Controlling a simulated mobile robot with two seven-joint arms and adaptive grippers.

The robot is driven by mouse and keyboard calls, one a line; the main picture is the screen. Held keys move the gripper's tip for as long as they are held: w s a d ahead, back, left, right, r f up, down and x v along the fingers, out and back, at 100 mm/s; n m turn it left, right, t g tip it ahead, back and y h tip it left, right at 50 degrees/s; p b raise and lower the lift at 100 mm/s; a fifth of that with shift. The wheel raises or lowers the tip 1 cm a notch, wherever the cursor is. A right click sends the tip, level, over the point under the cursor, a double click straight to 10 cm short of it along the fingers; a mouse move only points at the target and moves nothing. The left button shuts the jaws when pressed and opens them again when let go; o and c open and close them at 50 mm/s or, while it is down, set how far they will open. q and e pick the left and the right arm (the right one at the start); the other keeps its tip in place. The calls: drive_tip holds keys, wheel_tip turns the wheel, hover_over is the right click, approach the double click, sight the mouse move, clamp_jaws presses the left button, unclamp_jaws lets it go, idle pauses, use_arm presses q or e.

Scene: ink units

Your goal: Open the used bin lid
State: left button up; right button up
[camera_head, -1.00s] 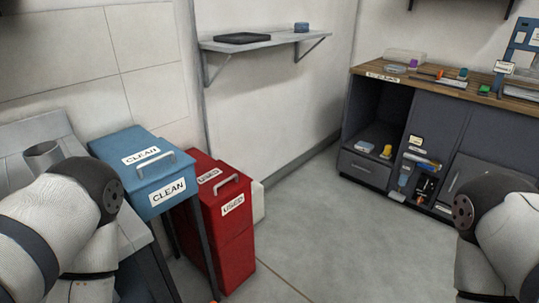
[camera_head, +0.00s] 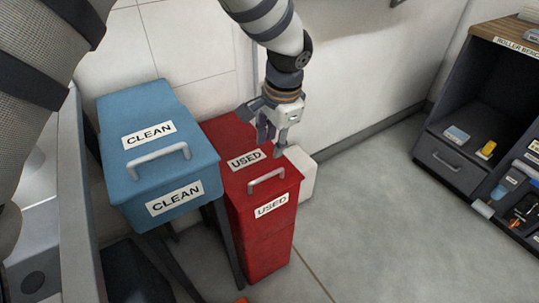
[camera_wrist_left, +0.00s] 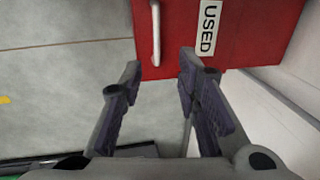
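The red used bin (camera_head: 264,244) stands on the floor with its lid (camera_head: 232,130) down. The lid carries a USED label and a pale bar handle (camera_head: 266,180) near its front edge. In the left wrist view the handle (camera_wrist_left: 155,32) shows ahead of the fingertips, beside the USED label (camera_wrist_left: 207,28). My left gripper (camera_head: 272,149) points down above the lid, behind and above the handle in the head view. Its fingers (camera_wrist_left: 160,68) are apart with nothing between them. It appears clear of the handle. My right gripper is not in view.
A blue clean bin (camera_head: 147,108) with its own handle stands close to the left of the red bin. A white box (camera_head: 300,172) sits behind the red bin near the wall. A dark bench (camera_head: 470,125) stands at the right. The floor between is clear.

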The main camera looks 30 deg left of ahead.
sight(267, 177)
use_arm(q)
drive_tip(key=f, duration=0.4)
drive_tip(key=a+f+b, duration=0.1)
drive_tip(key=f, duration=0.6)
drive_tip(key=shift+w+a+f, duration=0.35)
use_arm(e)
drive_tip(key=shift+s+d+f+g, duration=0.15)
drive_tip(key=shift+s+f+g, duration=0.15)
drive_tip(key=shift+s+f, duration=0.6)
use_arm(q)
clamp_jaws()
